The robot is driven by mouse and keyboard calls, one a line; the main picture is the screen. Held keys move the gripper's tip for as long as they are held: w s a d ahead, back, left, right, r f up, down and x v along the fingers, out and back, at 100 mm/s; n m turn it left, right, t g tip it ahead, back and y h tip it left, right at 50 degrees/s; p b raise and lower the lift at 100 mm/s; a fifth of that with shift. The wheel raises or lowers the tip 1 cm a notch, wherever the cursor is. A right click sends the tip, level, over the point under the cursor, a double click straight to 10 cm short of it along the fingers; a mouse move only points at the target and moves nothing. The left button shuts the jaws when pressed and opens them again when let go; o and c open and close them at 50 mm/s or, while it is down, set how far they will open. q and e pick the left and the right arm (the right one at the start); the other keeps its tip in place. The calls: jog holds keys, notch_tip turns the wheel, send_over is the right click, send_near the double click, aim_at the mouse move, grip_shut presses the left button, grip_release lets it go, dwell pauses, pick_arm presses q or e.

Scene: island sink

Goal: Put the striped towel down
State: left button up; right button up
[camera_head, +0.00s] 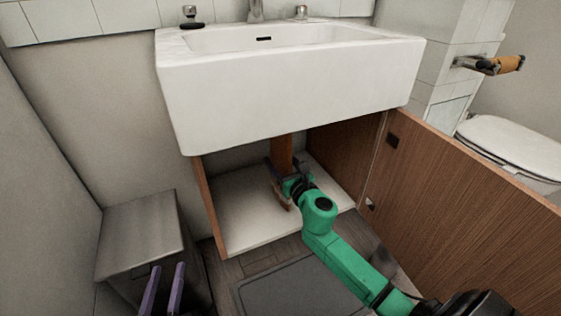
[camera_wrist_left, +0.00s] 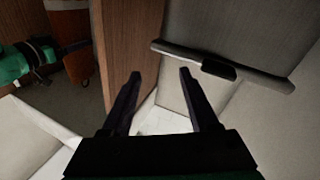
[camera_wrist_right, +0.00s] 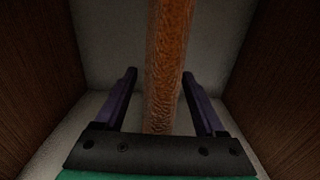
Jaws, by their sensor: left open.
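A brown-orange, rough-textured upright strip inside the open cabinet looks like the towel (camera_head: 283,150); I cannot make out stripes. In the right wrist view the towel (camera_wrist_right: 164,60) rises between the fingers of my right gripper (camera_wrist_right: 160,74). Those fingers stand wide apart, with a gap at the towel's left side. My right gripper also shows in the head view (camera_head: 287,170), under the sink. The towel's foot is partly hidden. The left wrist view shows the towel (camera_wrist_left: 81,65) beyond the cabinet side. My left gripper (camera_head: 165,268) is open and empty at lower left.
The white sink (camera_head: 290,95) hangs above the cabinet's white floor (camera_head: 245,215). An open wooden door (camera_head: 450,200) stands at right. A grey bin (camera_head: 145,235) stands at left and a dark mat (camera_head: 290,290) lies in front. A toilet (camera_head: 515,150) is far right.

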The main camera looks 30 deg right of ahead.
jog(key=shift+s, duration=0.1)
jog(key=shift+s, duration=0.35)
pick_arm(q)
jog(key=s+f+g, duration=0.2)
jog(key=s+f, duration=0.1)
jog(key=f, duration=0.3)
pick_arm(e)
jog(key=s, duration=1.1)
pick_arm(q)
jog(key=w+r+t, duration=0.2)
jog(key=w+r, duration=0.1)
jog(key=r, duration=0.3)
jog(key=shift+w+r, duration=0.15)
jog(key=shift+r, duration=0.15)
pick_arm(e)
jog(key=s+a+f+m+y, duration=0.1)
jog(key=a+f+m+y, duration=0.2)
jog(key=a+m, duration=0.8)
jog(key=s+a+f+m+y, duration=0.2)
jog(key=a+m+y, duration=0.3)
jog(key=a+m, duration=0.6)
jog(key=f+m, duration=0.1)
jog(key=m, duration=1)
jog(key=shift+s+f+m+y, duration=0.15)
jog(key=shift+f+m+y, duration=0.15)
jog(key=shift+f+y, duration=0.1)
pick_arm(q)
jog(key=shift+r, duration=0.1)
